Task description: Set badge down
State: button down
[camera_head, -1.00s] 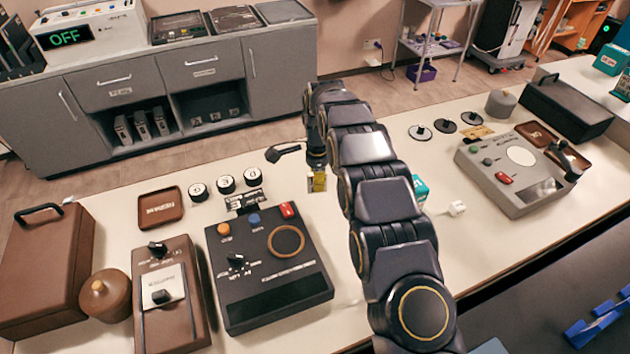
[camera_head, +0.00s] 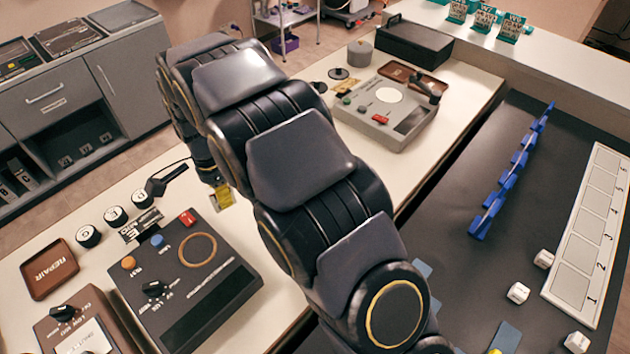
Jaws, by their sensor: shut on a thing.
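A small yellow badge (camera_head: 222,197) hangs below my gripper (camera_head: 213,180) in the head view. The gripper is shut on it, just above or at the white bench; I cannot tell whether the badge touches the surface. The badge is beyond the back right corner of a black device (camera_head: 187,285) with orange, blue and red buttons. My arm crosses the middle of the view and hides much of the bench to the right of the badge.
A brown REPAIR tray (camera_head: 50,268) and several round black-and-white pieces (camera_head: 115,215) are at left. A black handheld item (camera_head: 165,180) lies close left of the gripper. A grey device (camera_head: 385,108) stands farther back. Blue dividers (camera_head: 512,175) and a numbered white strip (camera_head: 592,235) are at right.

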jog(key=s+d+m, duration=0.2)
jog(key=d+m, duration=1.3)
jog(key=d, duration=1.5)
jog(key=w+f, duration=0.3)
jog(key=w, duration=0.1)
jog(key=w+d+f, duration=0.1)
jog(key=w+f, duration=0.2)
jog(key=w, duration=0.2)
jog(key=w+f, duration=0.3)
jog(key=w, duration=0.1)
jog(key=shift+w+d, duration=0.25)
jog(key=shift+d, duration=0.15)
jog(key=shift+w+f, duration=0.2)
jog(key=shift+f, duration=0.1)
jog(key=shift+s+f, duration=0.1)
jog(key=shift+f, duration=1.35)
